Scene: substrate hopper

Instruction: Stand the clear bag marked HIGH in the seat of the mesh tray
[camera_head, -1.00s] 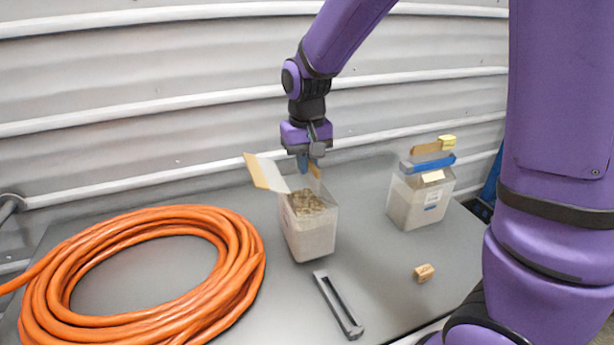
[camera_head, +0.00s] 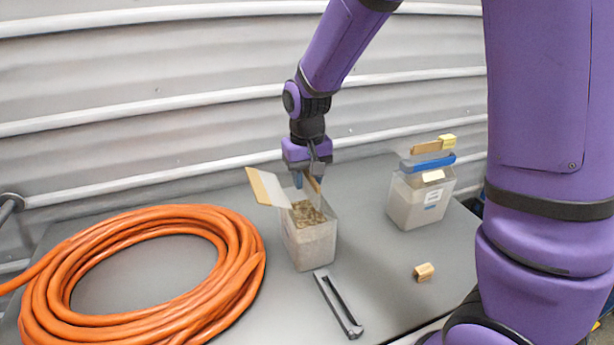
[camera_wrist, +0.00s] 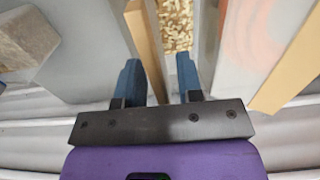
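Two clear bags stand upright on the grey table. The nearer open bag (camera_head: 310,248) holds brown chips (camera_head: 306,213) above a pale layer; its flap with a tan strip (camera_head: 262,186) leans out left. The other bag (camera_head: 410,207) stands at right with a blue clip (camera_head: 428,164) across its top and a white label too small to read. I cannot read HIGH on either bag. My gripper (camera_head: 308,181) is open over the open bag's mouth. In the wrist view its blue fingers (camera_wrist: 158,80) are apart, with a tan strip (camera_wrist: 146,45) beside the left finger. I see no mesh tray.
A coiled orange hose (camera_head: 245,262) covers the left of the table. A grey slotted bar (camera_head: 338,303) lies close in front of the open bag. A small tan block (camera_head: 424,272) lies at right. A corrugated wall (camera_head: 120,130) stands behind. Table between the bags is bare.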

